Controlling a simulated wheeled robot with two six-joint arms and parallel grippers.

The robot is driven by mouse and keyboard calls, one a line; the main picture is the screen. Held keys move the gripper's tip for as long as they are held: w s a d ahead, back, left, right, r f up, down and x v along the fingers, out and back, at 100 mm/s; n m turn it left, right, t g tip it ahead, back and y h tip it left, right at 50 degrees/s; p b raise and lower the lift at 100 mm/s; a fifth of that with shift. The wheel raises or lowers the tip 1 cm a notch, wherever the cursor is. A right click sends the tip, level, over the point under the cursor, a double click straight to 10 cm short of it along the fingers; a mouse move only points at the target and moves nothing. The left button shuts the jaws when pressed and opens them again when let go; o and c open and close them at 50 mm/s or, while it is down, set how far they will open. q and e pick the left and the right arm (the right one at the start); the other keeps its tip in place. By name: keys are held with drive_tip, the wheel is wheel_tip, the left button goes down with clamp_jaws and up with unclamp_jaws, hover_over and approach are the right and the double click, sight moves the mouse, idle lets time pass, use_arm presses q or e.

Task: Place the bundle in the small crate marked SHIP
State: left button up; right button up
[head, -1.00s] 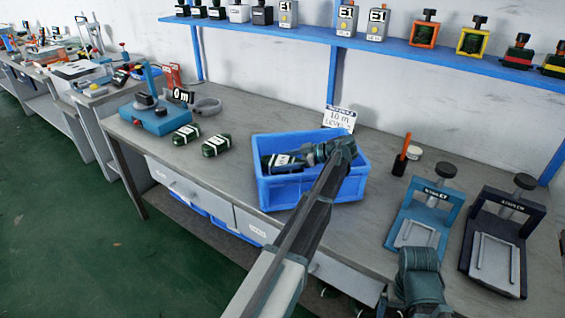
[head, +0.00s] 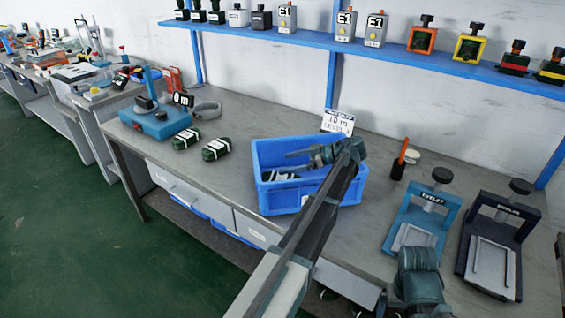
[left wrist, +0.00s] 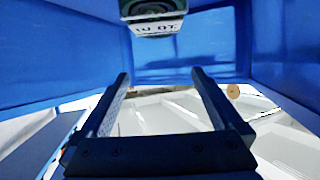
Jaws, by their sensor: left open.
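A blue crate (head: 283,202) stands on the bench with a small sign (head: 338,121) at its back. The sign's top line is too small to read. A dark bundle with a white label (head: 281,177) lies low inside the crate, partly hidden by the crate wall. My left gripper (head: 291,157) is open over the crate, its fingers above and apart from the bundle. In the left wrist view the labelled bundle (left wrist: 155,17) shows at the top edge, outside the open fingers, between blue walls. My right wrist shows at the bottom right; its jaws cannot be made out.
Two dark green bundles (head: 216,149) lie on the bench left of the crate, near a blue measuring stand (head: 156,121). A light blue press (head: 422,225) and a dark press (head: 497,240) stand to the right. A blue shelf (head: 390,62) runs above.

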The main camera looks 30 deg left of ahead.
sight(282, 177)
use_arm(q)
drive_tip(key=p+v, duration=0.1)
drive_tip(key=v, duration=0.3)
drive_tip(key=shift+w+d+r, duration=0.1)
drive_tip(key=shift+d, duration=0.15)
drive_tip(key=b+x, duration=0.1)
drive_tip(key=x, duration=0.1)
drive_tip(key=b+x, duration=0.1)
drive_tip(key=x, duration=0.2)
drive_tip(key=b+x, duration=0.1)
drive_tip(key=x, duration=0.2)
drive_tip(key=shift+f+b, duration=0.35)
drive_tip(key=shift+d+f+b, duration=0.15)
drive_tip(key=shift+f+b, duration=0.15)
drive_tip(key=shift+f, duration=0.05)
drive_tip(key=shift+r+p, duration=0.5)
drive_tip(key=shift+r, duration=0.05)
drive_tip(key=shift+f, duration=0.2)
